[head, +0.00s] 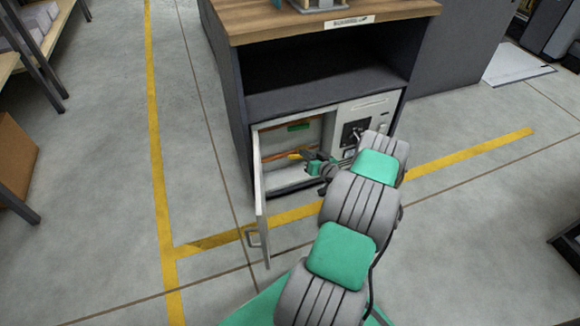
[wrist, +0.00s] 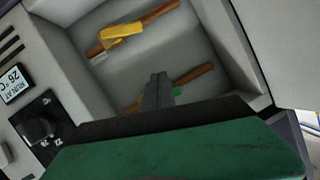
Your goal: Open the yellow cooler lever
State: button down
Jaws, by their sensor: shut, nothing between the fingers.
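The yellow lever (wrist: 122,34) sits on a copper pipe (wrist: 160,13) inside the open compartment, at the top of the wrist view. Its handle lies at a slight angle to the pipe. In the head view it is small, beside my gripper (head: 307,156). My gripper's dark fingers (wrist: 158,91) are shut and empty in the wrist view, inside the compartment and apart from the yellow lever.
The cabinet door (head: 260,205) stands open at the left of the compartment. A panel with a black knob (wrist: 40,128) and a display (wrist: 16,84) adjoins the compartment. The wooden top (head: 290,18) overhangs it.

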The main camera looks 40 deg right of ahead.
jog(key=s+d+f+m+h, duration=0.1)
jog(key=s+d+f+h, duration=0.1)
jog(key=d+f, duration=0.15)
jog(key=b, duration=0.4)
send_over(298, 156)
jog(key=s, duration=0.3)
notch_tip(298, 156, down, 3)
jog(key=f, duration=0.1)
jog(key=f+b, duration=0.1)
jog(key=w+a+f+b, duration=0.1)
jog(key=shift+w+f, duration=0.1)
jog(key=shift+f, duration=0.15)
jog(key=shift+a, duration=0.1)
